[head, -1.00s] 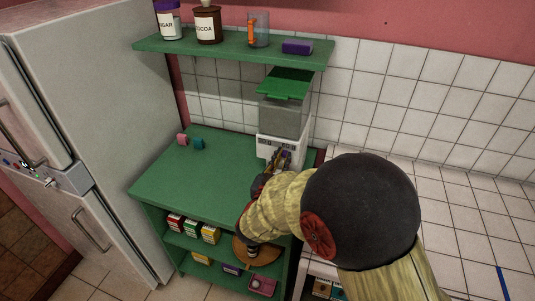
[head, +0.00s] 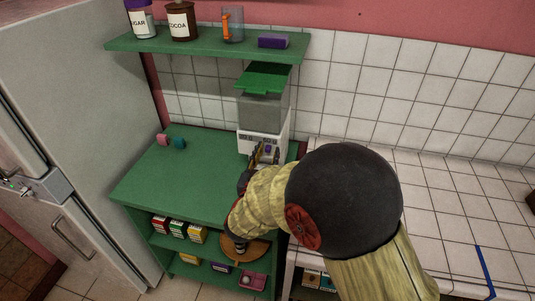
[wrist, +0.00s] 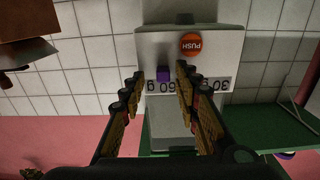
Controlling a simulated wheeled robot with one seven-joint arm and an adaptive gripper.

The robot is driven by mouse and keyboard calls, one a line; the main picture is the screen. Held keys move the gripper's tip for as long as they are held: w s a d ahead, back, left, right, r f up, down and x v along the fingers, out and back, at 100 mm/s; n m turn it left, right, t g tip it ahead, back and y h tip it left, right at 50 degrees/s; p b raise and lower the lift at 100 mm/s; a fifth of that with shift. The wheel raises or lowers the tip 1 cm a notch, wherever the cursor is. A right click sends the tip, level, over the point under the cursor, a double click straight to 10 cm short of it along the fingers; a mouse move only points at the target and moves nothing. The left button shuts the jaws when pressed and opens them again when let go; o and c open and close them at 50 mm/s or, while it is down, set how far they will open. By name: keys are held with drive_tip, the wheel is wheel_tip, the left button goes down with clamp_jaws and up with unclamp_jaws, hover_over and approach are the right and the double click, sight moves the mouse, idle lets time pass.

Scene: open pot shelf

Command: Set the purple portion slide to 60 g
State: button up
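The purple portion slide (wrist: 163,75) is a small block on the white front of the dispenser (wrist: 215,50), seen upside down in the wrist view. It sits right by the "60 g" print, with "30" printed farther right in that view. My gripper (wrist: 160,72) is open, with one finger on each side of the slide and a visible gap to both. In the head view, the dispenser (head: 262,117) stands at the back of the green counter. My gripper (head: 263,156) is at its front, partly hidden by my arm. The slide is small there (head: 268,148).
An orange PUSH button (wrist: 191,44) is on the dispenser front near the slide. A green shelf (head: 205,43) with jars, a cup and a purple box is above. Small pink and teal items (head: 171,141) lie on the counter, whose left part is clear.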

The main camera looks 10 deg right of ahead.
drive_tip(key=v, duration=1.2)
drive_tip(key=s+a+f+n+g+y, duration=0.25)
drive_tip(key=a+f+g+y, duration=0.35)
drive_tip(key=a+f, duration=0.5)
drive_tip(key=s+a+f+n+g+y, duration=0.2)
drive_tip(key=s+a+n+g+y, duration=0.15)
drive_tip(key=s, duration=0.45)
drive_tip(key=s+d+r+h, duration=0.1)
drive_tip(key=s+d+r, duration=0.3)
drive_tip(key=d, duration=0.6)
drive_tip(key=s+d+r+m+g+h, duration=0.1)
drive_tip(key=s+d+r, duration=0.4)
drive_tip(key=d+r, duration=0.3)
drive_tip(key=s+d+r+m+g+h, duration=0.1)
drive_tip(key=s+d+r, duration=0.3)
drive_tip(key=d+r, duration=0.3)
drive_tip(key=d, duration=0.5)
drive_tip(key=shift+s, duration=0.2)
